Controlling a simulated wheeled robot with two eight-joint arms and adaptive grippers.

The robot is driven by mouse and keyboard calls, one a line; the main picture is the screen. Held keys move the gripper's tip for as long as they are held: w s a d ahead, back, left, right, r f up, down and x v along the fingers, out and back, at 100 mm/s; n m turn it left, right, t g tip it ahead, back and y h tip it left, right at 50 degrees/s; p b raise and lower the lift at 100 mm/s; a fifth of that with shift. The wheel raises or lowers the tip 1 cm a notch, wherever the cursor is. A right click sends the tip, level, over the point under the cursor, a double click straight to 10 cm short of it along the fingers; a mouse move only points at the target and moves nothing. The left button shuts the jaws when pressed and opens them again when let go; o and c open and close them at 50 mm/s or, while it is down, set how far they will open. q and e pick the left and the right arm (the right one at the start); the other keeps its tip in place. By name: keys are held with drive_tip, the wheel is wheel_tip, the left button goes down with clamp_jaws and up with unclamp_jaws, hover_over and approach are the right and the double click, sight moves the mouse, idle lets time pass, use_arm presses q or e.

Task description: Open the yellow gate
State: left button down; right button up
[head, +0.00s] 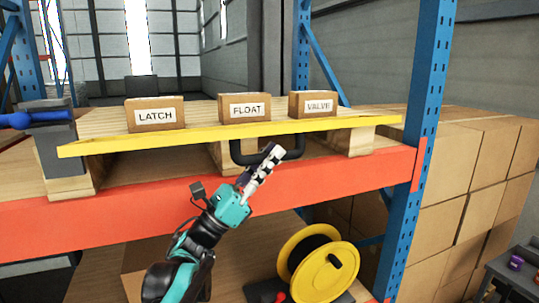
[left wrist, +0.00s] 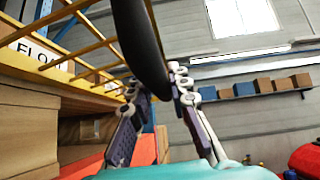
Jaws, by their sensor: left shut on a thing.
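The yellow gate (head: 180,140) shows in the head view as a long yellow bar along the front of the wooden shelf deck. In the left wrist view the gate (left wrist: 92,48) shows as thin yellow bars at upper left. A black U-shaped handle (head: 240,155) hangs below the bar near its middle. In the left wrist view the handle (left wrist: 140,40) runs down between the fingers. My left gripper (head: 271,156) reaches up from below and is shut on the handle. The fingers hide part of it in the head view. My right gripper is not in view.
Boxes labelled LATCH (head: 155,115), FLOAT (head: 244,107) and VALVE (head: 313,104) stand on the deck behind the yellow bar. An orange beam (head: 340,183) and a blue upright (head: 425,90) frame the rack. A yellow reel (head: 330,275) sits below.

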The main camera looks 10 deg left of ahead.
use_arm(q)
drive_tip(key=shift+w+f, duration=0.1)
drive_tip(key=shift+f, duration=0.3)
drive_tip(key=c, duration=1.4)
unclamp_jaws()
drive_tip(key=shift+a+f, duration=0.1)
drive_tip(key=v, duration=1.2)
drive_tip(key=shift+w, duration=0.1)
